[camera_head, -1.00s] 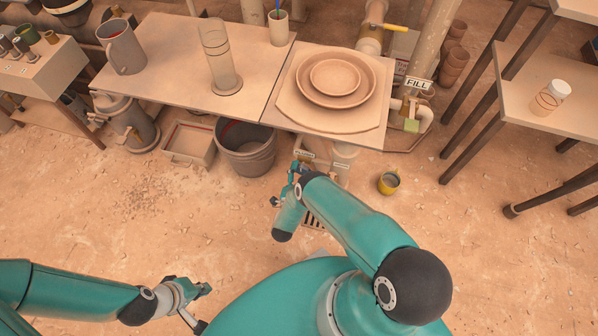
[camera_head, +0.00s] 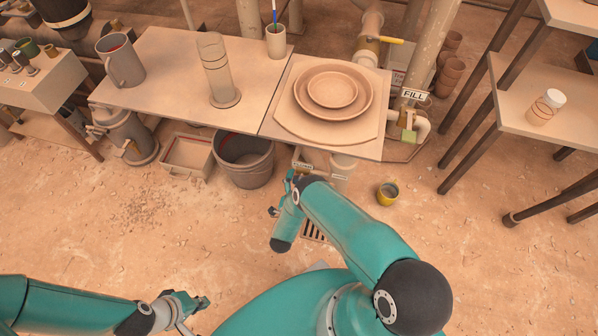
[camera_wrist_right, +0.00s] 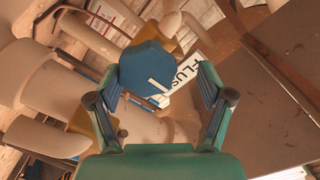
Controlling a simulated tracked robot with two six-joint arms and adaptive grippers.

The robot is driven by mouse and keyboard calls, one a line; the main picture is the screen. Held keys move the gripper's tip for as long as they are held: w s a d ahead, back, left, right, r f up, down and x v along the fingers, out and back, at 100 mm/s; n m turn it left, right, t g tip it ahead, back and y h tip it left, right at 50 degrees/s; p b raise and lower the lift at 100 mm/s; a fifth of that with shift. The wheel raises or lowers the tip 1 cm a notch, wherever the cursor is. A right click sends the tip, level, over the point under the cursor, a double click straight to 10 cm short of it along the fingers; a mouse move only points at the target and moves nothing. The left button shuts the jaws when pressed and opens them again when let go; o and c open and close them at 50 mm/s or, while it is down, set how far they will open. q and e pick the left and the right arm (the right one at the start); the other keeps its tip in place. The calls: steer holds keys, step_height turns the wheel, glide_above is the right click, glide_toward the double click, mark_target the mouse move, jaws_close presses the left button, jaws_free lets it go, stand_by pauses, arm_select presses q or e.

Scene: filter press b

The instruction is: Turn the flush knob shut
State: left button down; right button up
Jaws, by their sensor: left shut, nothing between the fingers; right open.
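The flush knob (camera_wrist_right: 148,76) is a blue, many-sided knob with a white bar mark in the right wrist view. A white label reading FLUS, cut off by my finger, (camera_wrist_right: 184,73) lies just behind it to the right. My right gripper (camera_wrist_right: 160,82) is open, with one finger on each side of the knob; I cannot tell whether either touches it. In the head view my right gripper (camera_head: 286,192) is low in front of the table edge, and the knob cannot be made out there. My left gripper (camera_head: 187,305) is shut and empty at lower left, far from the knob.
A table (camera_head: 165,75) with a jug, a cylinder and stacked round plates stands above the knob area. The floor at left is mostly clear.

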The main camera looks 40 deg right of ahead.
step_height(320, 180, up, 7)
steer(key=shift+f, duration=0.15)
steer(key=shift+r, duration=0.75)
